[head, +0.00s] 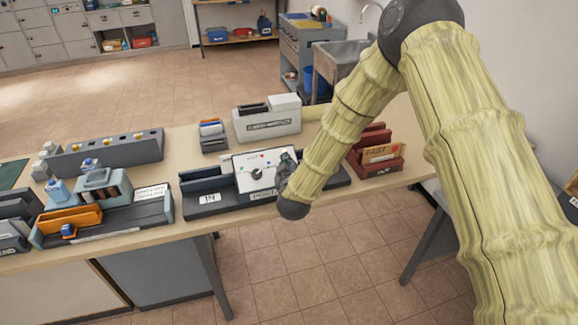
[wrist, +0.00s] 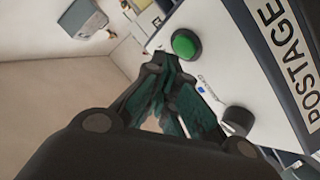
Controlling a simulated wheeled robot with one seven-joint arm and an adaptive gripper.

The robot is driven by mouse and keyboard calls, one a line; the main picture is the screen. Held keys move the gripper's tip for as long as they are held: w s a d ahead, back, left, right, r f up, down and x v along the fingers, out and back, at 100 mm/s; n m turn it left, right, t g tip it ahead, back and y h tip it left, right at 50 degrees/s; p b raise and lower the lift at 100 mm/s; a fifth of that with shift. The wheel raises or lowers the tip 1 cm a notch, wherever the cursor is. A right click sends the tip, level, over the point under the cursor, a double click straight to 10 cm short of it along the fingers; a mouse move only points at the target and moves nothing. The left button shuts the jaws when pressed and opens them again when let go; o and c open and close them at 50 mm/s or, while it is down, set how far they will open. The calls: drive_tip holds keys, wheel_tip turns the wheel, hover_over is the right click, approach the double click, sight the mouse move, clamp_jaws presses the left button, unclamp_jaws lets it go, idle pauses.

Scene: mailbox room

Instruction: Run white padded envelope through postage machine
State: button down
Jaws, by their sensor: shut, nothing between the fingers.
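The postage machine has a white face (head: 250,163) with a dark knob and a POSTAGE label; it stands at the front edge of the long table. In the wrist view its white face (wrist: 213,75) shows close up, with a green button (wrist: 186,43), a dark knob (wrist: 237,121) and the POSTAGE label (wrist: 291,72). My gripper (head: 284,160) is at the right side of this face. In the wrist view my gripper (wrist: 165,68) is shut and empty, its tips near the green button; I cannot tell whether they touch. I cannot make out a white padded envelope.
Left of the machine are a dark tray marked 19 (head: 209,198) and a scale-like unit with an orange holder (head: 70,218). A white box (head: 268,124) stands behind. A red OUT tray (head: 378,170) holds a FAST parcel at right. A sink (head: 340,62) is beyond.

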drive_tip(key=s+r, duration=0.1)
drive_tip(key=r+p, duration=0.1)
drive_tip(key=s+d+r+p, duration=0.1)
drive_tip(key=r, duration=0.1)
drive_tip(key=shift+s, duration=0.35)
idle(0.4)
idle(0.5)
drive_tip(key=s+d+f+m+g+b, duration=0.2)
drive_tip(key=s+d+f+g, duration=0.3)
drive_tip(key=s+f, duration=0.7)
drive_tip(key=s+d+f+m+g+b, duration=0.1)
drive_tip(key=s+d+f+m+g, duration=0.15)
drive_tip(key=s+d+f, duration=0.95)
drive_tip(key=s+d+f+m+g+b, duration=0.1)
drive_tip(key=s+f, duration=0.5)
drive_tip(key=s, duration=0.7)
drive_tip(key=s+d+f+m+g+h+b, duration=0.1)
drive_tip(key=s+d+f+g, duration=0.4)
drive_tip(key=s, duration=0.8)
drive_tip(key=shift+s+f+m+g+b, duration=0.2)
drive_tip(key=shift+f+m+g+b, duration=0.3)
drive_tip(key=shift+m+g, duration=0.5)
